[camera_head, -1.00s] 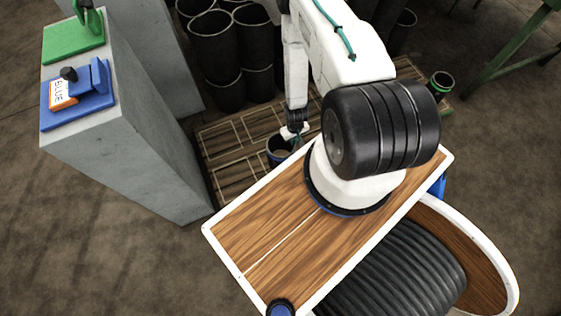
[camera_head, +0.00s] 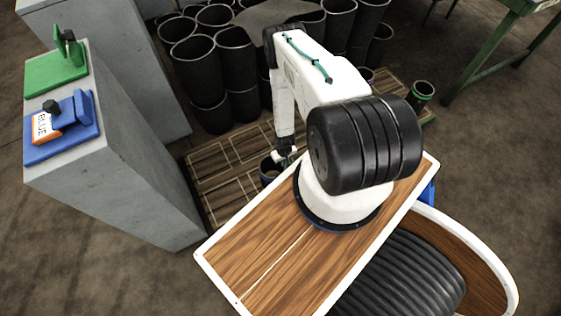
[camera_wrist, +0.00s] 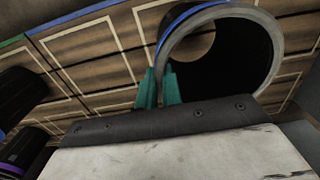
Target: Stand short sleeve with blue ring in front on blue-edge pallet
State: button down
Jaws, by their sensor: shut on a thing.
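The short dark sleeve with a blue ring (camera_head: 268,171) is beyond my wooden deck, over the near part of the slatted pallet (camera_head: 228,155). My gripper (camera_head: 286,156) is at its rim. In the wrist view the sleeve (camera_wrist: 232,62) has its open mouth towards the camera and the blue ring near the rim. My gripper's teal fingers (camera_wrist: 161,88) are shut on its wall, one on each side. The pallet's blue edge (camera_wrist: 85,12) shows at upper left. I cannot tell whether the sleeve's base touches the pallet.
Several tall dark sleeves (camera_head: 208,70) crowd the back. A green-ringed sleeve (camera_head: 420,95) stands at right.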

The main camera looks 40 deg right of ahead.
aim_at(266, 164)
jog(key=shift+w+d+f, duration=0.3)
jog(key=shift+w+f, duration=0.45)
jog(key=shift+f, duration=0.2)
jog(key=shift+w+d+f, duration=0.25)
jog(key=shift+w+f, duration=0.5)
jog(key=shift+f, duration=0.2)
jog(key=c, duration=1.6)
grip_release()
jog(key=shift+f, duration=0.1)
jog(key=shift+o, duration=0.2)
